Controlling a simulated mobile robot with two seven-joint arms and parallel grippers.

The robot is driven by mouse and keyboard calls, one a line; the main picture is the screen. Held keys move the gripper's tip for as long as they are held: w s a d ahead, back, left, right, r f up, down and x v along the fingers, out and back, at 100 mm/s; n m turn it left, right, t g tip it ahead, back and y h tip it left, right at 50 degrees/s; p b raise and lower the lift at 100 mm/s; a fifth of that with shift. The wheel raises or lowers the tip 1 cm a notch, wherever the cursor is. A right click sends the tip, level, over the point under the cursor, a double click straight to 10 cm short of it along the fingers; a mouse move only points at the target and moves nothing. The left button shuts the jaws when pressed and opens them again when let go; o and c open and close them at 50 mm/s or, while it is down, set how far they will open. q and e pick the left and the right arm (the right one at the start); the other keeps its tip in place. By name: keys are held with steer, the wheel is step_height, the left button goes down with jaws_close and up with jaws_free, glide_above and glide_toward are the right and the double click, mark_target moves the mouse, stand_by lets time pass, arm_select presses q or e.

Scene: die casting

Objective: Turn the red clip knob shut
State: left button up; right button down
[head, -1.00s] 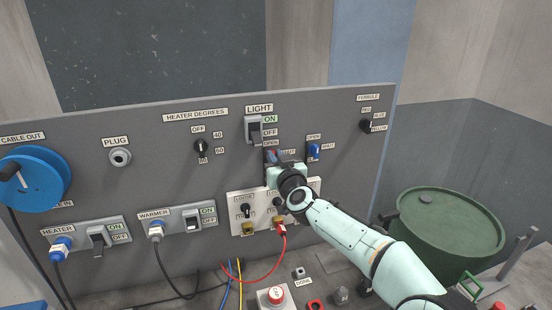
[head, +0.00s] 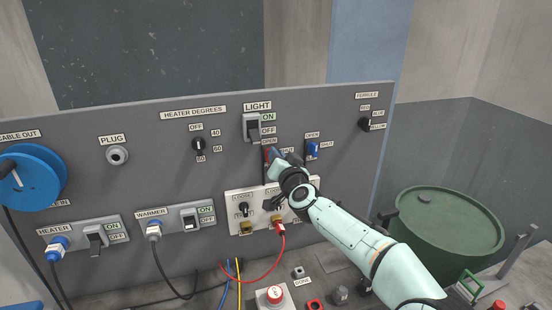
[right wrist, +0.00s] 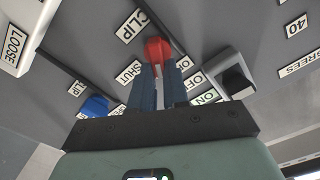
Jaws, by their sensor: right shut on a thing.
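The red clip knob (right wrist: 157,50) is on the grey panel, between the labels CLIP, SHUT (right wrist: 130,72) and OPEN (right wrist: 193,80) in the right wrist view. My right gripper (right wrist: 157,70) is shut on it, with its two blue-grey fingers at either side of the knob. In the head view my right gripper (head: 274,156) is against the panel below the light switch and covers most of the knob. I cannot tell the knob's exact angle. My left gripper is not in view.
A blue knob (head: 313,149) with its own OPEN and SHUT labels is just right of my gripper. The light switch (head: 252,127) is just above. A white plate (head: 232,208) with small black knobs and a red cable is below. A green drum (head: 445,228) stands right.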

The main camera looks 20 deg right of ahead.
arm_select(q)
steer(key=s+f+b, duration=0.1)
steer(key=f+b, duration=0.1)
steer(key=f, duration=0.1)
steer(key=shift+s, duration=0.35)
arm_select(e)
steer(key=m, duration=0.7)
steer(key=f+m, duration=0.1)
steer(key=m, duration=0.3)
steer(key=shift+d+f, duration=0.1)
steer(key=shift+d, duration=0.3)
steer(key=shift+m, duration=0.4)
steer(key=c, duration=1.1)
jaws_free()
